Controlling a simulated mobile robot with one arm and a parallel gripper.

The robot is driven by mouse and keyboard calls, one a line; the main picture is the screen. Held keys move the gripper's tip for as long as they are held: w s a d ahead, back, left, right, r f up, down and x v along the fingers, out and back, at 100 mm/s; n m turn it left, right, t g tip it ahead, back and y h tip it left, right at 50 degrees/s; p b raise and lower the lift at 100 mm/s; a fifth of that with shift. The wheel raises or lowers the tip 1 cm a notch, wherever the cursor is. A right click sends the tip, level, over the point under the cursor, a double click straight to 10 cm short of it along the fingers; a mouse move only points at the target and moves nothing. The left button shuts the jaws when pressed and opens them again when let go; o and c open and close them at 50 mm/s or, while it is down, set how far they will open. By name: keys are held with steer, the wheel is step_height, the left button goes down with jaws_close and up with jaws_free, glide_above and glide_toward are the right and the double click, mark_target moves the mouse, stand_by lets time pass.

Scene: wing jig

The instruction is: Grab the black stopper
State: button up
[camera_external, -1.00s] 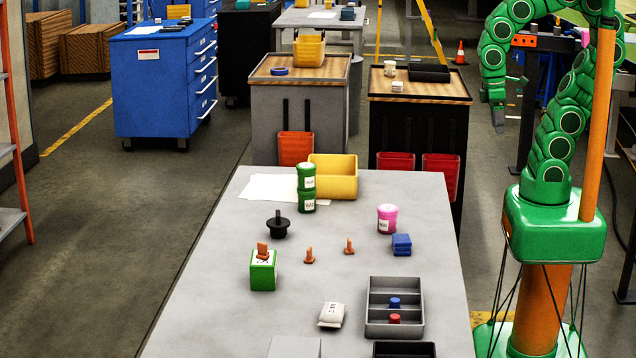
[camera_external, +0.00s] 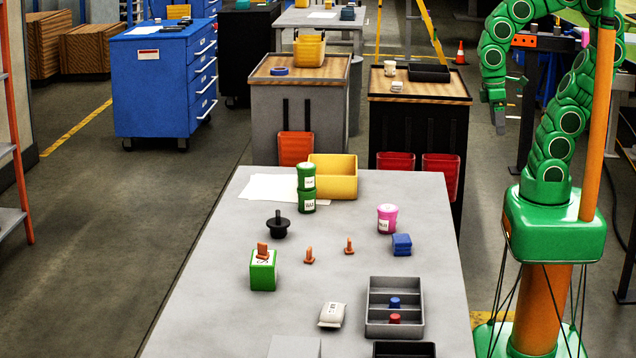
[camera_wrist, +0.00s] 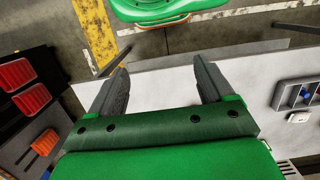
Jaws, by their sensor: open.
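The black stopper (camera_external: 278,226) stands on the grey table (camera_external: 222,290), left of centre, with a round wide body and a thin upright stem. My gripper (camera_external: 497,118) hangs at the upper right of the external view, beyond the table's right side and well away from the stopper. In the wrist view my gripper (camera_wrist: 160,80) is open, with two dark fingers apart and nothing between them. The stopper is not seen in the wrist view.
Near the stopper stand a green box (camera_external: 263,272) with an orange peg on top, stacked green cans (camera_external: 306,190) and a yellow bin (camera_external: 340,178). A pink can (camera_external: 387,218), blue blocks (camera_external: 402,244), a white bag (camera_external: 331,315) and a grey divided tray (camera_external: 394,328) lie further right or nearer.

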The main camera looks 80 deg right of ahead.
steer(key=w+a+f+t, duration=0.2)
steer(key=w+f, duration=0.1)
steer(key=w, duration=0.8)
steer(key=w+a+f+n+t+y, duration=0.1)
steer(key=w+a+f+t, duration=0.15)
steer(key=w, duration=0.75)
steer(key=w+a+f+t, duration=0.1)
steer(key=w+f+t, duration=0.15)
steer(key=w, duration=0.85)
steer(key=t+y, duration=0.1)
steer(key=t, duration=0.7)
glide_toward(272, 222)
steer(key=shift+w+d+r+n, duration=0.2)
steer(key=shift+w+r, duration=0.1)
steer(key=shift+r, duration=0.1)
steer(key=shift+w+d+r+n, duration=0.15)
steer(key=shift+w+r+n, duration=0.05)
steer(key=shift+w+r, duration=0.2)
steer(key=shift+w+a+f, duration=0.15)
steer(key=shift+w+f, duration=0.2)
steer(key=shift+f, duration=0.05)
steer(key=shift+x, duration=1.05)
steer(key=shift+a+x, duration=0.15)
steer(key=shift+x, duration=1.25)
steer(key=shift+a+x, duration=0.1)
steer(key=shift+x, duration=1.35)
steer(key=shift+s, duration=0.1)
steer(key=c, duration=1.1)
